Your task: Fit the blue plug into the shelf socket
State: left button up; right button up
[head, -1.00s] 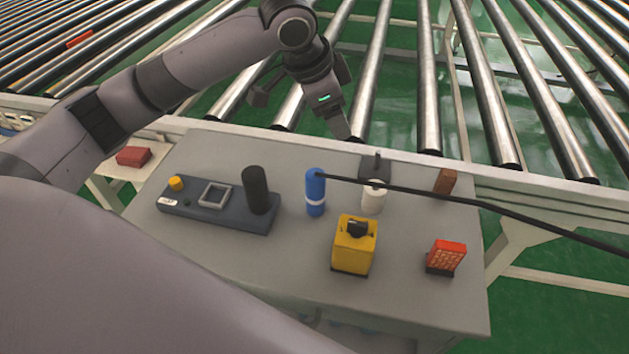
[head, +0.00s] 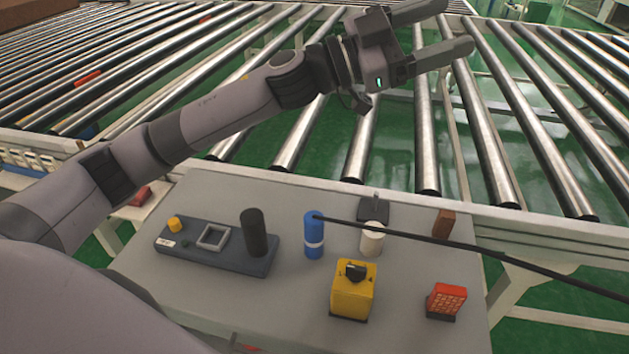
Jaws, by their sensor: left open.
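My left gripper (head: 458,29) is open and empty, raised over the rollers, well above and to the right of the plug, fingers pointing right. My right gripper is not in view.
A dark panel (head: 205,250) with a black cylinder (head: 253,232) lies left of the plug. A yellow box (head: 352,292), a red block (head: 446,300) and a brown block (head: 443,223) stand to the right. The roller conveyor (head: 500,120) runs behind the shelf.

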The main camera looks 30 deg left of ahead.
pick_arm(q)
jog(key=s+d+f+m+g, duration=0.4)
jog(key=s+f+m+g, duration=0.15)
jog(key=g, duration=0.25)
jog(key=n+g+y, duration=0.3)
jog(key=n+y, duration=0.2)
jog(key=y, duration=1.2)
send_near(313, 216)
jog(key=f, duration=0.2)
jog(key=d+f, duration=0.1)
jog(key=f, duration=0.1)
jog(key=w+f, duration=0.1)
jog(key=f, duration=0.1)
jog(key=shift+d, duration=0.15)
jog(key=shift+s+f+g, duration=0.1)
jog(key=shift+f+g, duration=0.15)
jog(key=shift+g, duration=0.05)
jog(key=f, duration=0.6)
jog(key=shift+s+d+f+p, duration=0.15)
jog(key=shift+d+f+p, duration=0.1)
jog(key=shift+p, duration=0.15)
jog(key=c, duration=1.2)
grip_shut()
jog(key=shift+r, duration=0.2)
